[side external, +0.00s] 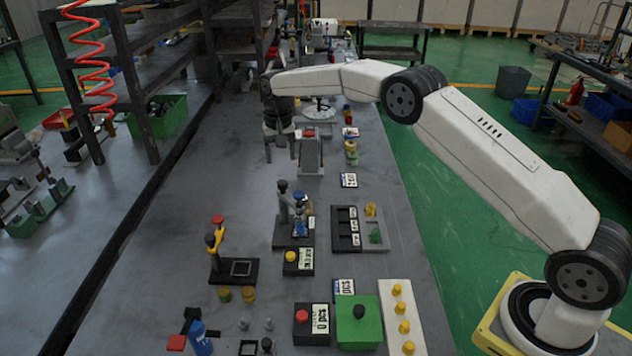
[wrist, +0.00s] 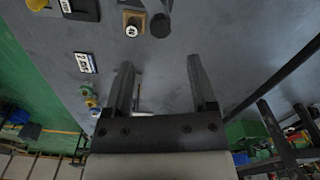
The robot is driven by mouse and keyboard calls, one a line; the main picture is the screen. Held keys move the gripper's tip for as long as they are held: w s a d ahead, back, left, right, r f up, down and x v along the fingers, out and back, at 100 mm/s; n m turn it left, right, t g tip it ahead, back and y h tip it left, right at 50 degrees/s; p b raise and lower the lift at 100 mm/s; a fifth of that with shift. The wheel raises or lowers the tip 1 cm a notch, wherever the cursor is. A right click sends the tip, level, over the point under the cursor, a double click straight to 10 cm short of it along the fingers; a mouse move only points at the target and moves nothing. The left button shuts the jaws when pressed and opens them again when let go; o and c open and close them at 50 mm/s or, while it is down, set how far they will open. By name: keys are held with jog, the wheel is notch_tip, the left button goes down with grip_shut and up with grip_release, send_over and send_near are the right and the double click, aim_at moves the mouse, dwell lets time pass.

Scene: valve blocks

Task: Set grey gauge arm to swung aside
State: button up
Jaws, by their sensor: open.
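The grey gauge arm (side external: 284,204) shows in the side view as a grey post with a dark round knob, at the left side of a black base (side external: 285,240). A blue part (side external: 299,202) stands close to its right on that base. I cannot tell clearly whether the arm's upper part reaches over the blue part. In the wrist view a dark round knob (wrist: 160,25), likely the gauge arm's, shows at the top, beside an orange-brown block with a white disc (wrist: 132,28). My gripper (side external: 282,158) is open and empty, pointing down, farther back along the bench; its fingers (wrist: 163,85) are apart from the gauge arm.
A grey sloped block (side external: 310,155) stands just right of my gripper. A black slotted tray (side external: 345,245) lies right of the gauge base. A yellow arm on a black base (side external: 235,272) stands nearer left. The bench left of the gauge arm is clear.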

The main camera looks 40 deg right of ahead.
aim_at(283, 182)
jog(key=shift+f, duration=0.1)
jog(key=shift+f, duration=3.8)
grip_shut()
